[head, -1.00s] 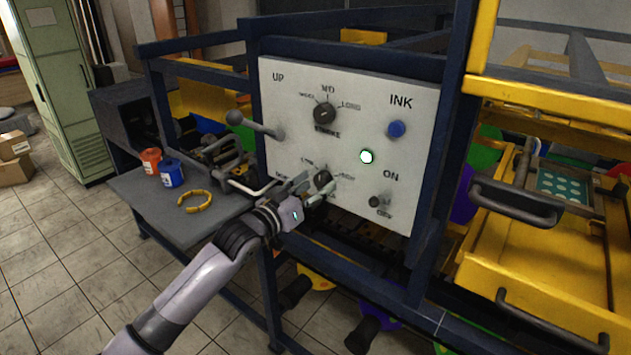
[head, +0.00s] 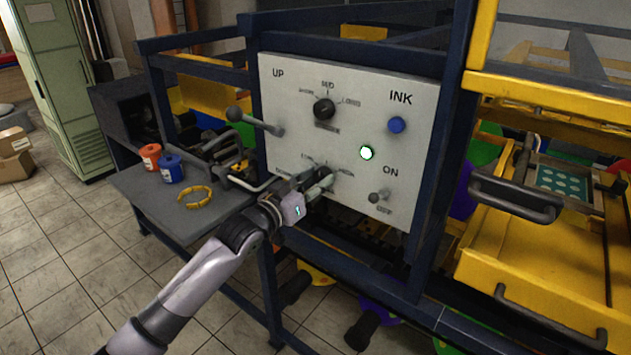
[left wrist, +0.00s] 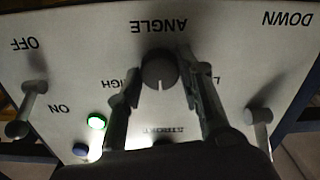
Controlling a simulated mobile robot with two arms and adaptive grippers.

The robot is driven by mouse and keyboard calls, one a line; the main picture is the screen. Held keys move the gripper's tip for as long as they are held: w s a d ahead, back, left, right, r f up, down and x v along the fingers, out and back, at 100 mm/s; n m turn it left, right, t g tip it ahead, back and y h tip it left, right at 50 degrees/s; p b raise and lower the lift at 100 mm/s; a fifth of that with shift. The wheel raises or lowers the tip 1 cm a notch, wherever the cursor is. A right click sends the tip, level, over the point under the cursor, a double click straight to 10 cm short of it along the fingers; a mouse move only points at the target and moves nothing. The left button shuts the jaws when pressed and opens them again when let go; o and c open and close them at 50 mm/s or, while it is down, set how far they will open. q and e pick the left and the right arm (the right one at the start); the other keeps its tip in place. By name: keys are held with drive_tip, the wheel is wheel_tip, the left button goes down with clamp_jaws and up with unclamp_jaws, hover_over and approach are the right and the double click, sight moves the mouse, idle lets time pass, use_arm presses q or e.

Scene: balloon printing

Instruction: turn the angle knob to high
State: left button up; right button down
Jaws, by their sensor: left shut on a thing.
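The angle knob (left wrist: 159,70) is a round grey knob under the upside-down word ANGLE in the left wrist view. Its pale notch points down in that picture, between the partly covered HIGH label (left wrist: 117,84) on the left and the LOW label on the right. My left gripper (head: 319,181) is at the lower part of the white control panel (head: 350,75). Its fingers are on both sides of the knob, shut on it, also in the left wrist view (left wrist: 161,73). In the head view the fingers mostly hide the knob. My right gripper is out of view.
The panel also carries a black stroke knob (head: 324,109), a lever (head: 255,122), a blue button (head: 397,125), a lit green button (head: 367,153) and an on/off switch (head: 378,197).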

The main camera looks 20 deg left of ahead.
use_arm(q)
drive_tip(key=shift+c, duration=1)
drive_tip(key=m, duration=0.5)
drive_tip(key=shift+m+p, duration=0.3)
drive_tip(key=shift+p, duration=0.1)
drive_tip(key=m, duration=0.5)
drive_tip(key=shift+m+p, duration=0.3)
drive_tip(key=shift+p, duration=0.1)
drive_tip(key=shift+m, duration=0.3)
drive_tip(key=o, duration=1.2)
drive_tip(key=shift+c, duration=0.2)
